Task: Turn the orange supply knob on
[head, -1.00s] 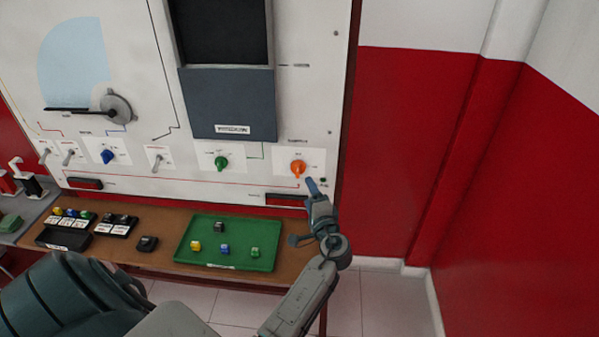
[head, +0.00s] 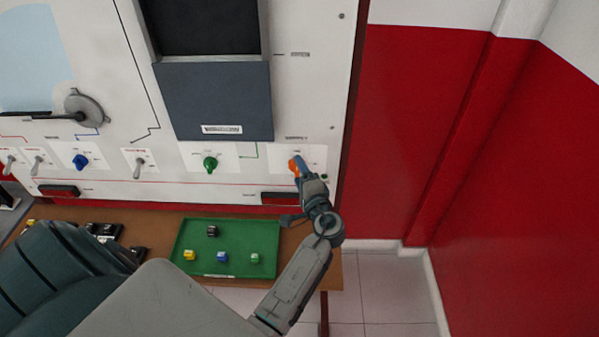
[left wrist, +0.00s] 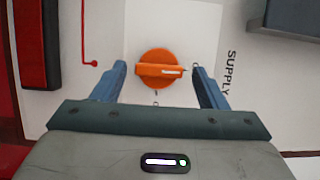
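The orange supply knob (head: 293,165) is on the white panel at the lower right, partly hidden by my left gripper (head: 300,168) in the head view. In the left wrist view the orange knob (left wrist: 158,70) is a round disc with a raised bar across it, beside the printed word SUPPLY. My left gripper (left wrist: 160,78) is open, with one blue finger on each side of the knob's bar. A gap shows between each finger and the bar in that view; I cannot tell how deep the fingertips reach. My right gripper is not in view.
A green knob (head: 210,163) and a blue knob (head: 80,161) sit to the left on the same panel. Below is a brown table with a green tray (head: 268,225) holding several small blocks. A red wall (head: 410,130) stands at the right.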

